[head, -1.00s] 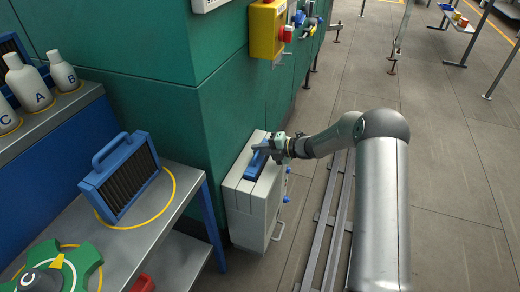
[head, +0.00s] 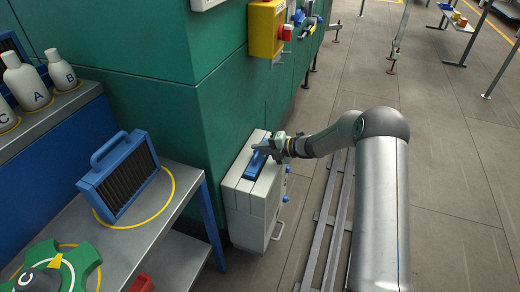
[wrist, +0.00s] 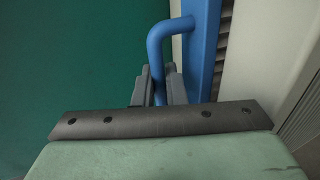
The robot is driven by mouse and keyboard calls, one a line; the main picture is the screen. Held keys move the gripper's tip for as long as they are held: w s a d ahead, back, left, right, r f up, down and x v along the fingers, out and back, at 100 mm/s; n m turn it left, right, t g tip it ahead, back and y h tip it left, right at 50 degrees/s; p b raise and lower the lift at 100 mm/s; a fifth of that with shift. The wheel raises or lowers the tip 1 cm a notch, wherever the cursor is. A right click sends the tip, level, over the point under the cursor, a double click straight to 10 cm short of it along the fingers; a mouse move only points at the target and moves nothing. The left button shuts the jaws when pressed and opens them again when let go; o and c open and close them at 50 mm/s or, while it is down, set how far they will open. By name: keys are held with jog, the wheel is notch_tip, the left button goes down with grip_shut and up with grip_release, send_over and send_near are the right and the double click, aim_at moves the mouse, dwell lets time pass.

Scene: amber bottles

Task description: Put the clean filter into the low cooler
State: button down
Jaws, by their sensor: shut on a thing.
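The low cooler (head: 240,193) is a pale grey box on the floor against the green wall. A blue-framed filter (head: 256,166) sits in the slot in its top, with only its blue upper part showing in the head view. My gripper (head: 265,149) is shut on the filter's blue handle, which is clear between the fingers (wrist: 160,80) in the wrist view. There the blue frame (wrist: 200,50) and a strip of its pleats show beside the pale casing. Another blue-framed filter (head: 122,180) with dark pleats stands on the bench. How clean the held filter is cannot be told.
The grey bench (head: 165,226) stands left of the cooler, with a yellow ring, a green knob-like part (head: 70,265) and a red object (head: 142,283). White lettered bottles (head: 60,72) stand on a higher shelf. A yellow switch box (head: 266,30) is on the wall above.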

jog(key=shift+f+b, duration=0.35)
jog(key=shift+f, duration=0.05)
jog(key=c, duration=1.4)
grip_release()
jog(key=shift+s, duration=0.1)
jog(key=shift+d+f, duration=0.1)
jog(key=shift+f, duration=0.05)
jog(key=p+v, duration=0.2)
jog(key=v, duration=1.5)
jog(key=shift+r, duration=0.45)
